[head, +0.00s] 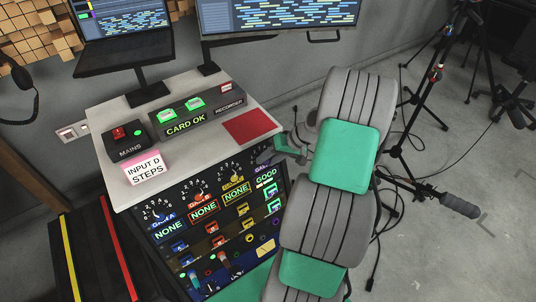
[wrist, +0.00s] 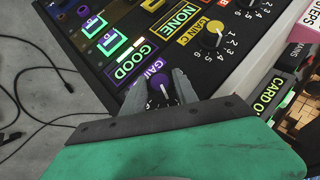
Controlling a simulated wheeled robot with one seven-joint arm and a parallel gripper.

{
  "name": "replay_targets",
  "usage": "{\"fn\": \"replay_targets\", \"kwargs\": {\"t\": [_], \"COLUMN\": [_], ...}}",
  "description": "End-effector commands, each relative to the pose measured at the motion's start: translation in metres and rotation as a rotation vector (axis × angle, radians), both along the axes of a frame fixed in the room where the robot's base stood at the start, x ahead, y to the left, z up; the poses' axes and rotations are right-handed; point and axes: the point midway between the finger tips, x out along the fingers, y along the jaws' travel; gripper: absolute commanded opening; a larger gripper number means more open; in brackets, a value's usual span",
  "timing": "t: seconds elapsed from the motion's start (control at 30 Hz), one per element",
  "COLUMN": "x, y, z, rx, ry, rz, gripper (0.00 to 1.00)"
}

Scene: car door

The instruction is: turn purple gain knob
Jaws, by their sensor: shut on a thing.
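The purple gain knob (wrist: 159,90) is on the dark panel in the wrist view, next to a purple label (wrist: 157,66). My gripper (wrist: 164,84) has one finger on each side of the knob and is shut on it. In the head view my gripper (head: 291,147) reaches the panel's upper right corner, where it hides the knob. Part of the purple label (head: 262,168) shows there. The display below that label reads GOOD (head: 266,177); it also shows in the wrist view (wrist: 132,62). The knob's exact setting is hard to read.
A yellow gain knob (wrist: 210,38) sits beside the purple one, its display reading NONE (wrist: 181,22). Red and blue gain knobs stand farther left in the head view. The white desktop (head: 200,150) holds a CARD OK recorder box (head: 185,125) and a red pad (head: 251,126).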

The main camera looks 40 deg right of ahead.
Motion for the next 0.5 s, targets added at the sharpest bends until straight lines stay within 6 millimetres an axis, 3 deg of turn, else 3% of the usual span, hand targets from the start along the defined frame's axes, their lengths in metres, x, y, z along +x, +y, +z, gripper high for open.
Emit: {"fn": "replay_targets", "kwargs": {"t": [0.5], "x": [-0.0002], "y": [-0.0010], "z": [-0.0008], "rx": [0.152], "ry": [0.000], "rz": [-0.053], "gripper": [0.00]}}
